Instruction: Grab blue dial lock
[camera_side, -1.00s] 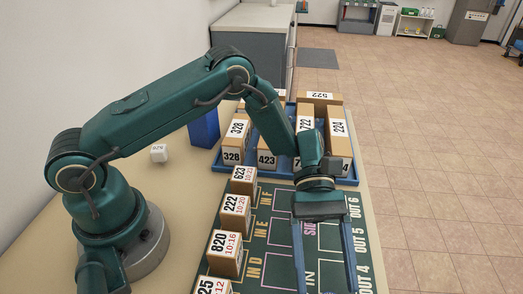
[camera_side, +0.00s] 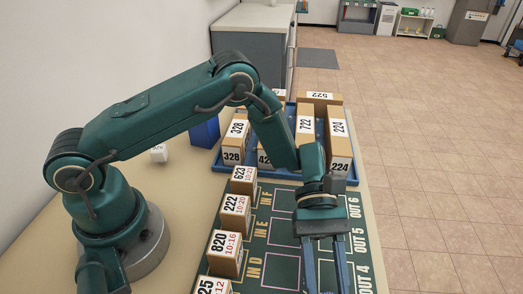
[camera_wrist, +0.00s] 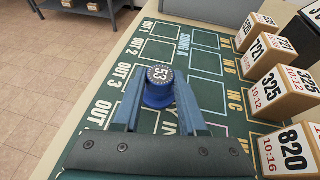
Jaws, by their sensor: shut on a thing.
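The blue dial lock (camera_wrist: 158,97) is a round blue piece with a dark numbered dial on top, reading 53. In the wrist view it sits between the fingertips of my gripper (camera_wrist: 160,103), with one finger against each side. My gripper is shut on it, over the green board (camera_wrist: 238,103). In the side view my gripper (camera_side: 327,277) reaches down to the picture's lower edge. The lock does not show there; the fingertips are cut off.
Several numbered boxes, such as 820 (camera_side: 225,251) and 222 (camera_side: 235,214), line the board's left side. A blue tray (camera_side: 283,170) of tall numbered boxes stands behind. A blue block (camera_side: 206,133) and a small white cube (camera_side: 158,154) are left of it.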

